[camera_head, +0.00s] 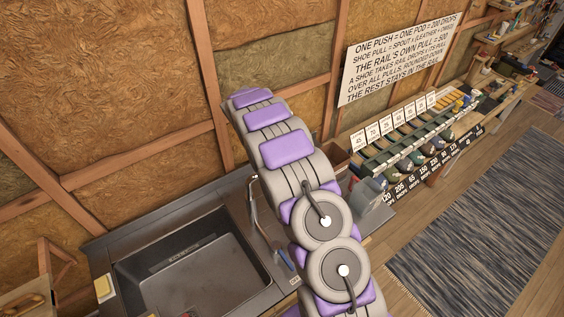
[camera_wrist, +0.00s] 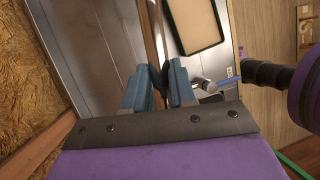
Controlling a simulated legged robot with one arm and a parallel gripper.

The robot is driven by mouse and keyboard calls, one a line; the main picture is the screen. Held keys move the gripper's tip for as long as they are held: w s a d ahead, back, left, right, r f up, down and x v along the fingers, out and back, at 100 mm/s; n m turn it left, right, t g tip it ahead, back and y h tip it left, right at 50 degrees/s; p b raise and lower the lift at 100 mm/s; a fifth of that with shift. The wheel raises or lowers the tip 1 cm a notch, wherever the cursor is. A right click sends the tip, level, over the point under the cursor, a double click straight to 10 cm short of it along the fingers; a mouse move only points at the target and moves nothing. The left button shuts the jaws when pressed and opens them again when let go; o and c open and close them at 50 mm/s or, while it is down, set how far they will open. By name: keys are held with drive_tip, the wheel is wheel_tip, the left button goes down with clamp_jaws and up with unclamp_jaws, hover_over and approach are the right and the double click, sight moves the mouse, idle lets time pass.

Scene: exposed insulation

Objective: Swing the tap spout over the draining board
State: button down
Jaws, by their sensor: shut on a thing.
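The tap spout (camera_head: 253,195) is a thin bent metal tube. In the head view it stands beside the right edge of the sink basin (camera_head: 190,268), partly behind my arm. In the wrist view, my gripper (camera_wrist: 160,78) is shut on the tap spout (camera_wrist: 155,35), a narrow upright strip between its two blue-grey fingers. My gripper is hidden in the head view. Bare steel (camera_head: 240,210) lies right of the basin. My arm hides much of that side, so I cannot tell the draining board's full extent. A chrome fitting (camera_wrist: 204,85) shows right of the fingers.
A yellow block (camera_head: 103,287) sits at the sink's left edge. A blue-handled item (camera_head: 285,260) lies near my arm. A shelf of labelled bins (camera_head: 410,140) stands right. The rug (camera_head: 485,230) and floor there are clear. An insulated wall (camera_head: 110,90) rises behind.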

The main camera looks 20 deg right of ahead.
drive_tip(key=shift+w+a+n+t+p, duration=0.3)
drive_tip(key=shift+w+n+p, duration=0.25)
drive_tip(key=shift+w+n, duration=0.15)
drive_tip(key=shift+f, duration=0.1)
drive_tip(key=c, duration=1)
unclamp_jaws()
drive_tip(key=shift+w+f, duration=0.1)
drive_tip(key=shift+w, duration=0.15)
drive_tip(key=shift+o, duration=0.4)
drive_tip(key=shift+s, duration=0.15)
drive_tip(key=shift+r, duration=0.2)
drive_tip(key=b+v, duration=0.2)
drive_tip(key=v, duration=1.5)
drive_tip(key=shift+a, duration=0.5)
drive_tip(key=shift+s, duration=0.1)
